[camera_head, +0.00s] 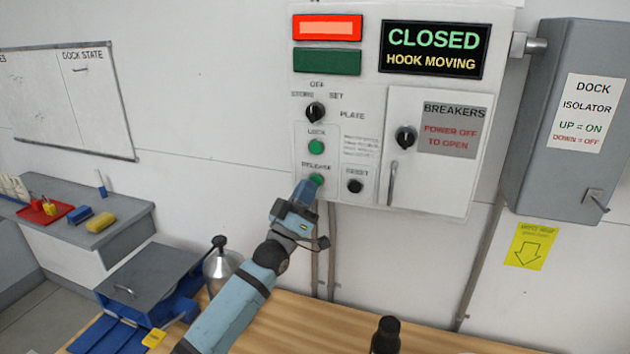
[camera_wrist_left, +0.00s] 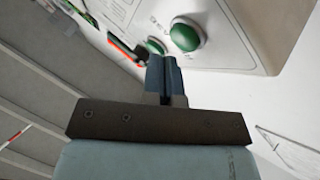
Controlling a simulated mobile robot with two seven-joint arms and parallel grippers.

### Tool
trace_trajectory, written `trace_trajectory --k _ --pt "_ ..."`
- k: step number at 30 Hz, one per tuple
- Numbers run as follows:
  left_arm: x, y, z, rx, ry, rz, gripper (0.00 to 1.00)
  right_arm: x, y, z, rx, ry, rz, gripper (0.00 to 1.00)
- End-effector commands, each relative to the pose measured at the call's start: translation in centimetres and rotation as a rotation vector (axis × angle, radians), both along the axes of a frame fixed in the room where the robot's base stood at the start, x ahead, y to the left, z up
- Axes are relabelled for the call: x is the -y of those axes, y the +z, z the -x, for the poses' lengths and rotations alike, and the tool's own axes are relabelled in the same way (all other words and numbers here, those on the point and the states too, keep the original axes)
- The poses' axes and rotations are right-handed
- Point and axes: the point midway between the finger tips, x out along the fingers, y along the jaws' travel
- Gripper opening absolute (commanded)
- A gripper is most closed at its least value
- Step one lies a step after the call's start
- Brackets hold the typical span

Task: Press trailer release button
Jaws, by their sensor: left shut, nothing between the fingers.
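The green release button (camera_head: 316,180) is on the white control panel (camera_head: 366,118), under a label reading RELEASE. The green lock button (camera_head: 316,147) is just above it, and the black reset button (camera_head: 354,186) is to its right. My left gripper (camera_head: 304,192) is shut and empty, its tip at the lower left of the release button and partly covering it. I cannot tell whether they touch. In the left wrist view, the shut fingers (camera_wrist_left: 165,72) point toward two green buttons, one partly behind them. My right gripper is not in view.
The panel's display (camera_head: 434,50) reads CLOSED, HOOK MOVING. The red lamp (camera_head: 327,27) is lit, the green lamp (camera_head: 327,62) dark. A grey dock isolator (camera_head: 530,110) is at right. A wooden bench (camera_head: 330,325) lies below, with a silver bottle (camera_head: 221,268) near my left arm.

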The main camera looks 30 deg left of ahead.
Motion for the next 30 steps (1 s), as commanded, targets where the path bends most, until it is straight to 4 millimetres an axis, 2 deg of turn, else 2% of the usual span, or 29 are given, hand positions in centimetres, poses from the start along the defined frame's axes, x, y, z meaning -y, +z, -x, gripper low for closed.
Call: trace_trajectory --k 11,24,30 --pt "0.1 0.0 0.3 0.000 0.000 0.000 0.00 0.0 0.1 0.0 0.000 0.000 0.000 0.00" --pt "1.0 0.1 4.3 0.000 0.000 0.001 0.00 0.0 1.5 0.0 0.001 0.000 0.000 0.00" --pt "1.2 0.0 5.1 0.001 0.000 0.000 0.00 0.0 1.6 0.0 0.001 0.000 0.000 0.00"
